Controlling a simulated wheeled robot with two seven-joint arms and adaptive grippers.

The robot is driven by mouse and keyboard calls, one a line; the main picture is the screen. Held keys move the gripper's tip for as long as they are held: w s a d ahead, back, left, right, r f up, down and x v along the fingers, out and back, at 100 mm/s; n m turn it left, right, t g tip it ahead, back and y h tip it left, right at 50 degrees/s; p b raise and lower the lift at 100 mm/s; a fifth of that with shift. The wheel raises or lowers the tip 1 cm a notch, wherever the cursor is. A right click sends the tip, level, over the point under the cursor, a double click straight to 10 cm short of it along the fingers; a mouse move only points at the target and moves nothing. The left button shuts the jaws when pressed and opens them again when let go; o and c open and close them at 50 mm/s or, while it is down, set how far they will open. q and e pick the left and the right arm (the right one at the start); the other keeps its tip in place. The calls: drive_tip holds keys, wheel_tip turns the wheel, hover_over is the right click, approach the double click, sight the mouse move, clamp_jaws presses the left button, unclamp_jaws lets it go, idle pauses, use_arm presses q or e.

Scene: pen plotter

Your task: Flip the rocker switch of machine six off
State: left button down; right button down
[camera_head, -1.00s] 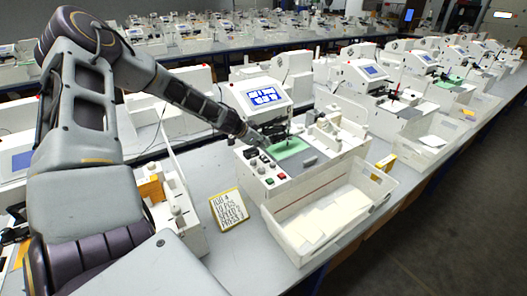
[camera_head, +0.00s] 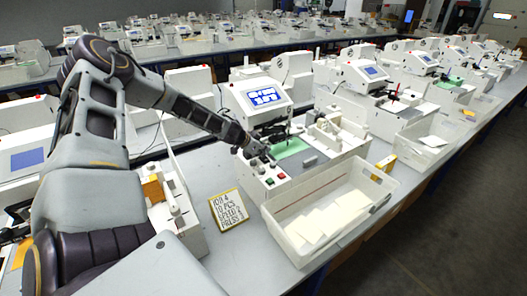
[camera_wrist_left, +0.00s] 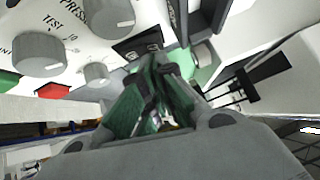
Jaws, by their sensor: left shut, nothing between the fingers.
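The nearest white machine (camera_head: 290,195) stands on the bench in the middle of the head view, with knobs and green and red buttons on its sloping panel. My left gripper (camera_head: 262,156) is at the panel's upper left part, and its fingers are small there. In the left wrist view the gripper (camera_wrist_left: 158,92) is shut and empty, its green-lined fingertips just below a black rocker switch (camera_wrist_left: 138,42). The fingers partly cover the area around it, and I cannot tell whether they touch it or which way it is tipped. I see no machine number.
Grey knobs (camera_wrist_left: 40,54) stand close to the fingers, with a red button (camera_wrist_left: 52,91) nearby. A clear bin (camera_head: 330,215) with pale sheets stands in front of the machine. The bench front is at the right.

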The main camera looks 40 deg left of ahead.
use_arm(q)
drive_tip(key=shift+a+f, duration=0.1)
idle(0.5)
drive_tip(key=shift+a+f+h, duration=0.1)
drive_tip(key=shift+f+h, duration=0.05)
drive_tip(key=shift+h, duration=0.15)
drive_tip(key=shift+s+d, duration=0.1)
drive_tip(key=shift+d, duration=0.15)
drive_tip(key=shift+s+d, duration=0.15)
drive_tip(key=shift+d, duration=0.45)
drive_tip(key=shift+p, duration=0.4)
